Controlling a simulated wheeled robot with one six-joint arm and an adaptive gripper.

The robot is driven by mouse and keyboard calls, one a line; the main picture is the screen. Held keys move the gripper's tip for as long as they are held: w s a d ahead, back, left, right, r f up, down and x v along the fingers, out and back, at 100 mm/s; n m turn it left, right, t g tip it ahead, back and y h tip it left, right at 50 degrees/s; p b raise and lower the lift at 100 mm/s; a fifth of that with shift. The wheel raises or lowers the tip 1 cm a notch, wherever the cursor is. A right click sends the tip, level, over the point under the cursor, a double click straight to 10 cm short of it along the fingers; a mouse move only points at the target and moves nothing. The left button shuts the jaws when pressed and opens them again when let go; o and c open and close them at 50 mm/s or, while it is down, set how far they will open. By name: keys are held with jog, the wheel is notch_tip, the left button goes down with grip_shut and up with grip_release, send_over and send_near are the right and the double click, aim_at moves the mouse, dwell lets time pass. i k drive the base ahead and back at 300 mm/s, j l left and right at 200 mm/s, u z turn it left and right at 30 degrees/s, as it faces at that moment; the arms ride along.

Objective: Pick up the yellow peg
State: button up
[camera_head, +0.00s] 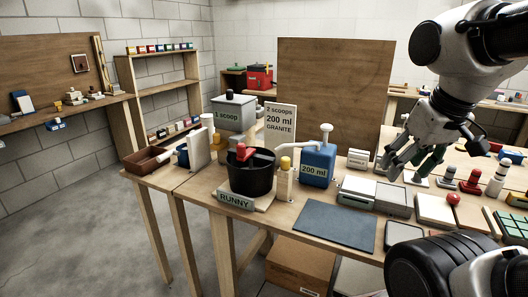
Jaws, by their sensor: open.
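A pale upright peg-like piece with a yellow top (285,176) stands on the workbench (180,187), between a black pot (250,178) and a blue 200 ml container (318,163). A smaller yellow piece (217,138) shows behind the pot, partly hidden. I cannot tell for certain which one is the yellow peg. My gripper (408,172) is open over the right part of the bench, well to the right of both. I see nothing held in it. Dark green shapes by its fingers are too small to make out.
A RUNNY sign (235,200) stands before the pot, and a 200 ml GRANITE board (280,128) behind it. A flat dark blue mat (337,227) lies at the front. Scales (373,193) and a red-balled piece (453,199) crowd the right. A brown tray (148,160) is at left.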

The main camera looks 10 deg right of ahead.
aim_at(285, 161)
jog(key=i+j+z, duration=0.2)
jog(key=j+z, duration=0.2)
jog(key=i+j+z, duration=0.15)
jog(key=j+z, duration=0.6)
jog(key=i+j, duration=0.05)
